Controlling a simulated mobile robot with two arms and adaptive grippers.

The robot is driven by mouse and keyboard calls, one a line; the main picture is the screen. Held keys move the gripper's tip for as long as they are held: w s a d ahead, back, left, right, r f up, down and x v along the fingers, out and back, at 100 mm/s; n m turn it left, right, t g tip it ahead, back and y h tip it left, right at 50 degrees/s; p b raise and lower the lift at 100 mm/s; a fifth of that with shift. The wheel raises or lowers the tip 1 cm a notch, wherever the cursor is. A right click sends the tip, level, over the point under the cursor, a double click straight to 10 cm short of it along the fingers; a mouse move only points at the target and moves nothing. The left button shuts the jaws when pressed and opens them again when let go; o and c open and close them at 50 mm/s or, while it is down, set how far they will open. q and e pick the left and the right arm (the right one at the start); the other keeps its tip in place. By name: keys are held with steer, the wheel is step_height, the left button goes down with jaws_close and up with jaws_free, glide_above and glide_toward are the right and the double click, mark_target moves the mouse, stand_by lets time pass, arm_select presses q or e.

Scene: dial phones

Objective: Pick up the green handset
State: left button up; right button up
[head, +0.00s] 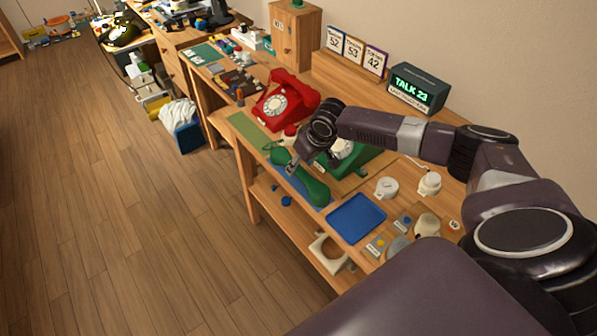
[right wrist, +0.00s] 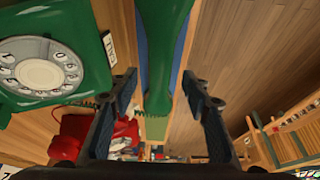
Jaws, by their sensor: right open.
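The green handset (head: 312,188) lies off its cradle on a blue mat (head: 287,183) near the front edge of the bench. The green phone body (head: 351,160) with a white dial sits just behind it, partly hidden by my right arm. My right gripper (head: 292,168) is at the handset, over its middle. In the right wrist view the handset (right wrist: 160,45) runs lengthwise between the two spread fingers (right wrist: 160,84), with a gap on each side. The green phone (right wrist: 95,50) shows to the left there. My left gripper is in neither view.
A red dial phone (head: 285,97) stands to the left along the bench. A blue tray (head: 356,218) lies to the right, with white parts and small items around it. A "TALK 23" display (head: 418,87) stands behind. The floor in front is clear.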

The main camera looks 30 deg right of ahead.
mark_target(299, 168)
steer(key=shift+x, duration=1.8)
steer(key=shift+c, duration=0.2)
steer(key=shift+r, duration=0.1)
jaws_close()
